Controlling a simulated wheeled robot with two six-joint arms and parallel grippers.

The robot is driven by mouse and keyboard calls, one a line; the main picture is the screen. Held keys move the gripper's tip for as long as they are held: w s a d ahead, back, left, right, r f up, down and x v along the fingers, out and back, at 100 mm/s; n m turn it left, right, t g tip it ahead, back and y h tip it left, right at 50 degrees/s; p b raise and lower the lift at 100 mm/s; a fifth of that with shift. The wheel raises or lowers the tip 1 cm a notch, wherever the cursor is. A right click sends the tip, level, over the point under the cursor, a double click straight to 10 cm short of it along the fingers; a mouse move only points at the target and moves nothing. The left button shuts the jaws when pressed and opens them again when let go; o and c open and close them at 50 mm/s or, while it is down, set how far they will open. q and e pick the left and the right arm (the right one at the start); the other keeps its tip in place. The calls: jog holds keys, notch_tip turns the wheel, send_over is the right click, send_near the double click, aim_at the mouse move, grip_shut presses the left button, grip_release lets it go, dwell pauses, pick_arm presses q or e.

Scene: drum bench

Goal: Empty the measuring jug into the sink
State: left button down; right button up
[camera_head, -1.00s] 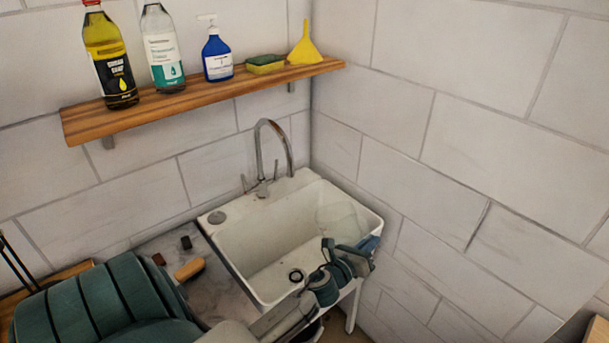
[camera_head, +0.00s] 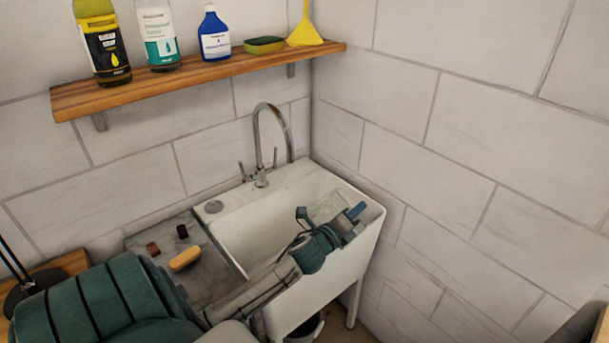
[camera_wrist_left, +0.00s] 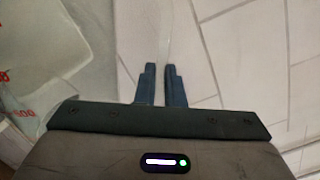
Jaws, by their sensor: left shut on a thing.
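The measuring jug (camera_head: 327,206) is clear and mostly hidden behind my left wrist, over the right part of the white sink (camera_head: 232,226). In the left wrist view the jug (camera_wrist_left: 28,105) fills the left side, with red markings on its wall, and looks tilted. My left gripper (camera_head: 354,213) is shut on the jug near the sink's right rim. Its blue fingers (camera_wrist_left: 162,70) are close together in the left wrist view, with a thin clear part between them. I cannot tell how much liquid is in the jug. My right gripper is not in view.
A curved tap (camera_head: 261,150) stands at the back of the sink. A wooden shelf (camera_head: 190,82) with bottles, a sponge (camera_head: 264,45) and a yellow funnel (camera_head: 305,29) hangs above. A tiled wall closes the right side.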

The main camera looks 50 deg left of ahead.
aim_at(330, 193)
pick_arm(q)
jog(key=shift+a+r+n+b, duration=0.3)
jog(key=shift+a+n+b, duration=0.2)
jog(key=shift+a+n, duration=0.1)
jog(key=shift+a+r+n+b, duration=0.1)
jog(key=shift+a+n+b, duration=0.15)
jog(key=shift+n+b, duration=0.05)
jog(key=shift+a+f+b, duration=0.25)
jog(key=shift+a+b, duration=0.25)
jog(key=shift+b, duration=0.25)
jog(key=shift+s+a+f+n+b, duration=0.1)
jog(key=shift+a+f+n+b, duration=0.1)
jog(key=shift+a+n+b, duration=0.45)
jog(key=shift+s+a+f+n+b, duration=0.1)
jog(key=shift+a+f+n+b, duration=0.15)
jog(key=shift+a+b, duration=0.7)
jog(key=shift+d+r, duration=0.1)
jog(key=shift+r, duration=0.3)
jog(key=shift+a+r+n+y+b, duration=0.15)
jog(key=shift+a+r+n+b, duration=0.15)
jog(key=shift+a+n, duration=0.2)
jog(key=shift+a+r+n+y+b, duration=0.15)
jog(key=shift+a+r+n+b, duration=0.1)
jog(key=shift+a+n, duration=0.2)
jog(key=shift+s+a+r+n+b, duration=0.1)
jog(key=shift+a+r+n+b, duration=0.2)
jog(key=shift+a+n, duration=0.25)
